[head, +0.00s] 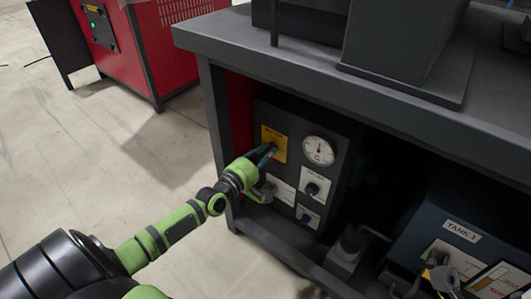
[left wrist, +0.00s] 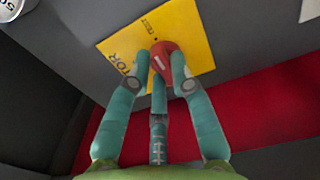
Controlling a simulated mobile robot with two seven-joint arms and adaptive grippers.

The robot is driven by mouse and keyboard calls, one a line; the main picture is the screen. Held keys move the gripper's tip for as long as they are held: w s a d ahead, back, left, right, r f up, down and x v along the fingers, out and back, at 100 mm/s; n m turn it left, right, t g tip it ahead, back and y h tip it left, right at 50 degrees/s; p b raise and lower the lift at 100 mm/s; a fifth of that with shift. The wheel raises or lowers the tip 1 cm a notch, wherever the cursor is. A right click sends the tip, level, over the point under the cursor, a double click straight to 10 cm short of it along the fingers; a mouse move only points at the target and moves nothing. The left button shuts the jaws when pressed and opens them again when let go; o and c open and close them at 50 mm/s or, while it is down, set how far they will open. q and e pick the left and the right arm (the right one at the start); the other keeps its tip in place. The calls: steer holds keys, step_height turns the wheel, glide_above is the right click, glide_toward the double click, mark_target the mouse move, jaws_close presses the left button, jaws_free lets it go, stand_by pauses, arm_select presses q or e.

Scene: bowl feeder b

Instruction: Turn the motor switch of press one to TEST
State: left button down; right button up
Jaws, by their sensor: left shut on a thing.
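The motor switch is a red knob (left wrist: 165,56) on a yellow plate (left wrist: 196,30) marked "MOTOR" in the left wrist view. In the head view the yellow plate (head: 275,135) is on the dark panel under the bench. My left gripper (head: 268,153) reaches it from the lower left and covers most of the knob there. In the left wrist view the teal fingers of my left gripper (left wrist: 160,68) are shut on the red knob, from both sides and below. The knob's exact setting cannot be told. My right gripper is not in view.
Beside the plate are a round gauge (head: 318,150), a black knob on a white plate (head: 312,188) and a blue switch (head: 306,219). The bench top (head: 240,42) overhangs the panel. A blue box labelled "TANK 1" (head: 437,236) stands right.

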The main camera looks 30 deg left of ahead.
arm_select(q)
steer(key=c, duration=1.1)
jaws_free()
steer(key=s, duration=1.2)
steer(key=shift+a, duration=0.45)
steer(key=shift+d, duration=0.1)
